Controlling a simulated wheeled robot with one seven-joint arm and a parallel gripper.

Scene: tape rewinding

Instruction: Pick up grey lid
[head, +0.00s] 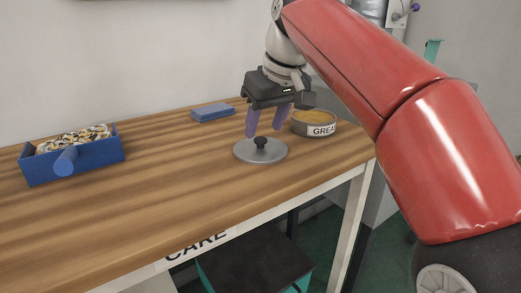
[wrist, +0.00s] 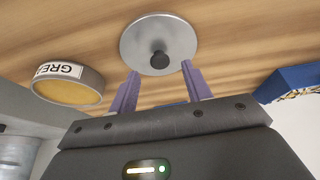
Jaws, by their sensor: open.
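The grey lid (head: 261,152) is a flat round metal disc with a black knob at its centre. It lies on the wooden table near the right end. It also shows in the wrist view (wrist: 158,31), with its knob beyond the fingertips. My gripper (head: 264,133) is open, with two purple fingers pointing down above the lid. In the wrist view the fingers (wrist: 157,70) are apart with nothing between them, and the knob lies roughly in line with the gap.
A round tin (head: 315,124) with a label starting "GREA" stands close behind the lid at right. A blue box (head: 98,153) of small parts is at far left, and a blue block (head: 212,113) lies at the back. The wooden table (head: 150,215) is clear at front left.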

